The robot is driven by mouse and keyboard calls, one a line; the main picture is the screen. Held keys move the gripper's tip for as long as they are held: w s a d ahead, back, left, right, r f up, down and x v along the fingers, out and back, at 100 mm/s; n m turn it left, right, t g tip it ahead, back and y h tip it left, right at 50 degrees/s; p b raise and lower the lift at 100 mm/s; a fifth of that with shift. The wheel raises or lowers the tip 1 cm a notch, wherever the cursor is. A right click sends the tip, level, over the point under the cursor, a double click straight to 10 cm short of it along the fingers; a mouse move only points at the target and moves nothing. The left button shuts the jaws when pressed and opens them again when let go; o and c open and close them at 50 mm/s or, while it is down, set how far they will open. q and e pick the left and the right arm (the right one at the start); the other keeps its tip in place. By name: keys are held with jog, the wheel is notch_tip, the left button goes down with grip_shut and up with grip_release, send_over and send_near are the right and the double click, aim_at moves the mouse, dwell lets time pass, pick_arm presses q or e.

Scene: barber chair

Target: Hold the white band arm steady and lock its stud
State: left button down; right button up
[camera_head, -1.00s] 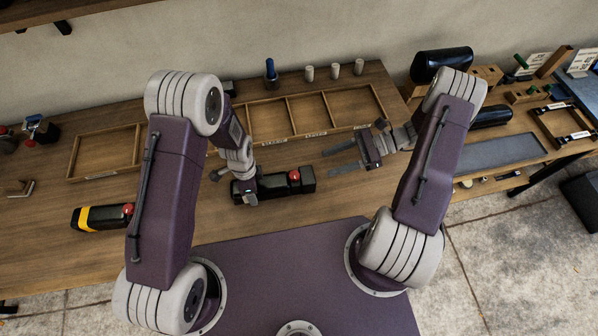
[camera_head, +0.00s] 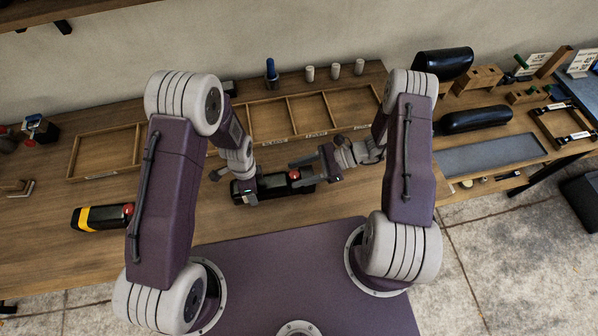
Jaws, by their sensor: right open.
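A black arm (camera_head: 272,188) lies on the bench in the middle, with a red-topped stud (camera_head: 294,175) near its right end. No white band shows on it; my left gripper covers its left part. My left gripper (camera_head: 243,192) is down at that left end, and its fingers are too hidden to tell whether they grip. My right gripper (camera_head: 300,173) is open, coming from the right, its fingers reaching over the arm's right end close to the stud. Contact cannot be told. Another black arm with a yellow band (camera_head: 84,218) and red stud lies at the left.
A divided wooden tray (camera_head: 308,113) lies behind the middle arm, and another wooden frame (camera_head: 103,152) at the left. A blue-topped bottle (camera_head: 271,72) and small pale cylinders stand at the back edge. Black cushions (camera_head: 474,119) lie on the right bench.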

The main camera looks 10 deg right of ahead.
grip_shut()
jog(key=shift+s+m+t, duration=0.1)
jog(key=shift+m+t, duration=0.7)
jog(key=shift+t, duration=0.2)
grip_release()
